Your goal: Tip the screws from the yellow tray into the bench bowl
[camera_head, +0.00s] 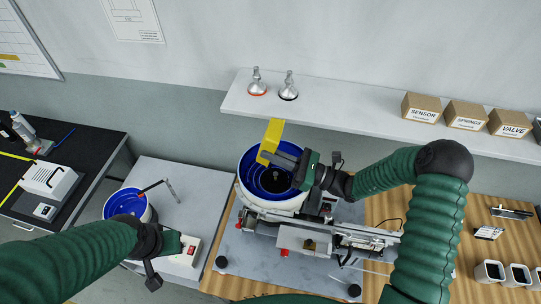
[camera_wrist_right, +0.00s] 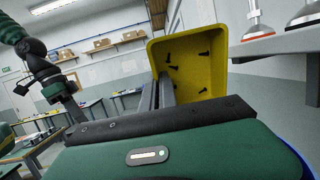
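The yellow tray (camera_head: 270,142) is held tilted above the large blue-lined bench bowl (camera_head: 246,178). My right gripper (camera_head: 276,157) is shut on the tray's edge. In the right wrist view the yellow tray (camera_wrist_right: 212,45) is steeply tipped, and several dark screws (camera_wrist_right: 203,54) show against its inside. The right gripper's fingers (camera_wrist_right: 160,97) reach the tray's near edge there. The middle of the bowl looks dark, and my right gripper partly covers it. My left gripper (camera_head: 186,249) is low at the left, near a white box with a red button; its fingertips do not show clearly.
A smaller blue bowl (camera_head: 126,201) stands on the grey side table. A metal mechanism (camera_head: 325,238) sits in front of the bench bowl. The white shelf (camera_head: 350,113) behind holds two metal fittings and labelled boxes (camera_head: 466,115). White cups (camera_head: 517,274) stand at right.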

